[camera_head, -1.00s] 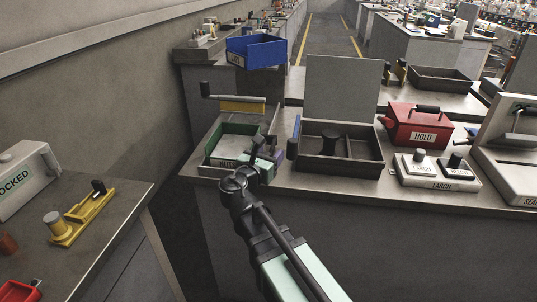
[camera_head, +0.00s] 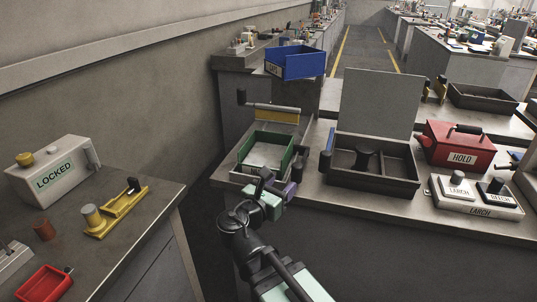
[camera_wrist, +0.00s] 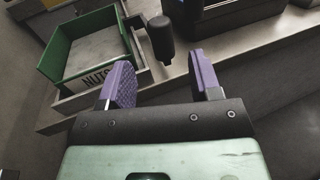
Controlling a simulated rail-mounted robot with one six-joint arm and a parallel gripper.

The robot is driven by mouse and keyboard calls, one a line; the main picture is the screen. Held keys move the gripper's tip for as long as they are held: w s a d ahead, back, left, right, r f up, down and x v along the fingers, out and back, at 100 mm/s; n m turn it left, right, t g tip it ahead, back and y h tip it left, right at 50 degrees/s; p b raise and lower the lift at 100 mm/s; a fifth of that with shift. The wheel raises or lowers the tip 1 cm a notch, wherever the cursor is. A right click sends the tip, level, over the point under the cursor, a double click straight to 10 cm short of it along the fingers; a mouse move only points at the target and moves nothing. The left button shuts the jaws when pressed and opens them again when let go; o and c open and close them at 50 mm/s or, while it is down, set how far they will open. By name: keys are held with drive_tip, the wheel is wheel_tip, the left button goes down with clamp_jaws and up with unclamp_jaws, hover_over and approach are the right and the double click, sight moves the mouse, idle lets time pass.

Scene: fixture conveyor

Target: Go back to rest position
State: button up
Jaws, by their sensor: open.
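My gripper (camera_wrist: 160,84) is open and empty, with its two purple fingers apart in the wrist view. In the head view my gripper (camera_head: 284,190) is at the front edge of the bench, just in front of the green-walled tray (camera_head: 240,155). The tray also shows in the wrist view (camera_wrist: 58,48), left of the fingers, with a label reading NUTS. A black handle (camera_wrist: 160,38) stands beyond the gap between the fingers in the wrist view.
A dark two-part bin (camera_head: 375,184) with a raised lid stands right of the tray. A red HOLD box (camera_head: 458,150) and a white LARCH switch block (camera_head: 476,208) are farther right. A LOCKED box (camera_head: 55,172) is on the left bench. A blue bin (camera_head: 296,62) is at the back.

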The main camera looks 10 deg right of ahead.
drive_tip(key=s+d+f+m+g+y, duration=0.1)
drive_tip(key=s+f+m+g+y, duration=0.25)
drive_tip(key=f+m, duration=0.4)
drive_tip(key=s+d+f+m+g+y, duration=0.25)
drive_tip(key=f+m+g+y, duration=0.2)
drive_tip(key=m, duration=0.55)
drive_tip(key=s+d+f+m+g+y, duration=0.1)
drive_tip(key=s+f+m+g+y, duration=0.35)
drive_tip(key=m, duration=0.45)
drive_tip(key=w+d+r+m+p, duration=0.1)
drive_tip(key=d+r+p, duration=0.2)
drive_tip(key=r+p, duration=1.2)
drive_tip(key=shift+g+p, duration=0.4)
drive_tip(key=shift+g, duration=0.05)
